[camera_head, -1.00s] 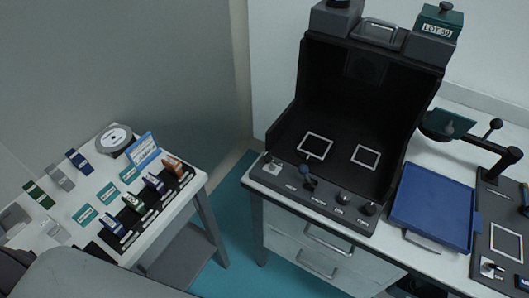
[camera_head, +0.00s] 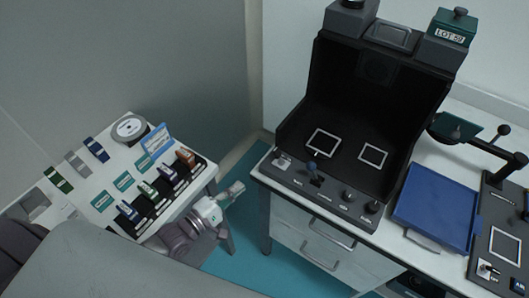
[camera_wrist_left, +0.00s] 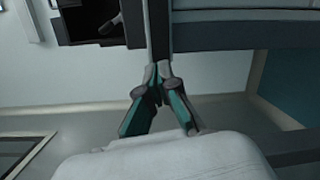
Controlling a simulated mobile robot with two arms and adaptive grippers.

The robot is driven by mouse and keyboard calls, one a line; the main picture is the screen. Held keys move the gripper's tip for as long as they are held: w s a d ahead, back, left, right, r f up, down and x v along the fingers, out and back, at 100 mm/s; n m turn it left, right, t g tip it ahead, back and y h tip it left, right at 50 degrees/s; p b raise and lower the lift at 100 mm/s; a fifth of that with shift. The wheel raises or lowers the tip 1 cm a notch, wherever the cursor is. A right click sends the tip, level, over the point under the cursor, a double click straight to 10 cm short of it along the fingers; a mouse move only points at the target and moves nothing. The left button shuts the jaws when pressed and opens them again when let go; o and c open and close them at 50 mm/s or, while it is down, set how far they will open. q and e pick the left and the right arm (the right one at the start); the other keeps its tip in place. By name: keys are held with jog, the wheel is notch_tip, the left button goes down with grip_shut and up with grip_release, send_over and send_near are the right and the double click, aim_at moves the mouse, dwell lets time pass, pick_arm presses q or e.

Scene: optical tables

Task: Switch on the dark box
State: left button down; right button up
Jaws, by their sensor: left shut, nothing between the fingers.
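The dark box (camera_head: 350,88) stands on the white bench at the right in the head view, its front open. My left gripper (camera_head: 238,188) is in front of the small side table, left of the bench and apart from the box. It is shut and empty. In the left wrist view its fingers (camera_wrist_left: 158,82) meet near the middle. My right gripper is not in view.
The small table (camera_head: 112,212) at the left holds several coloured holders, teal labels and a round grey device (camera_head: 130,129). A blue tray (camera_head: 436,208) lies right of the box. A dark stand arm (camera_head: 490,148) rises beyond it. Teal floor (camera_head: 290,270) shows between the tables.

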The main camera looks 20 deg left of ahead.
aim_at(265, 162)
pick_arm(q)
notch_tip(265, 162, up, 6)
jog(key=d+n+t+h, duration=0.1)
jog(key=n, duration=0.1)
jog(key=shift+s+r+n+h, duration=0.15)
jog(key=shift+n+h, duration=0.15)
jog(key=p+x, duration=0.2)
jog(key=x, duration=0.8)
